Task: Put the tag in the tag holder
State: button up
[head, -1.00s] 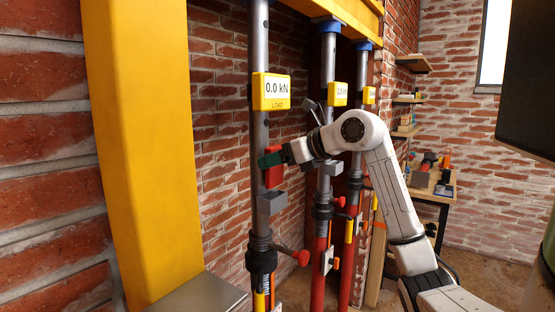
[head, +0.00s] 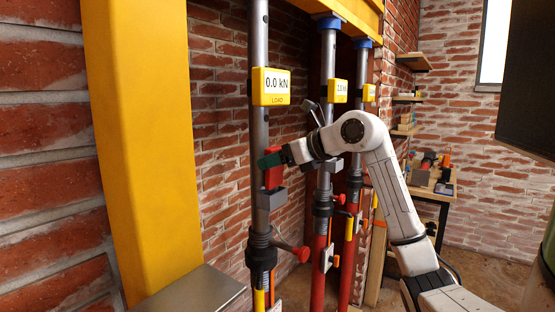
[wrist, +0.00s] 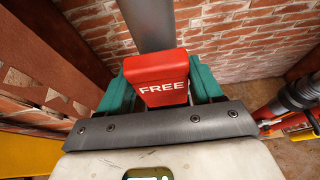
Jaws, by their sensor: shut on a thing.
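The red tag (head: 273,172) is upright against the front prop. In the wrist view the tag (wrist: 162,78) reads "FREE" and sits between the teal fingers of my gripper (wrist: 163,88). My gripper (head: 271,160) is shut on the tag and comes in from the right. The grey tag holder (head: 270,199) is fixed on the front prop just below the tag. The tag's lower end meets the holder's top; I cannot tell how deep it is inside. The holder is hidden in the wrist view.
The front prop (head: 261,135) carries a yellow load display (head: 271,87) reading 0.0 kN above the tag. Two more props stand behind it, to the right. A red handle (head: 301,254) sticks out lower down. A yellow post (head: 140,140) stands at left, brick wall behind.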

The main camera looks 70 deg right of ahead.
aim_at(277, 172)
jog(key=shift+f+b, duration=1.25)
jog(key=shift+f, duration=0.4)
dwell(0.7)
jog(key=o, duration=1.2)
jog(key=shift+r, duration=0.1)
jog(key=shift+r+p, duration=2.7)
jog(key=shift+r, duration=1.25)
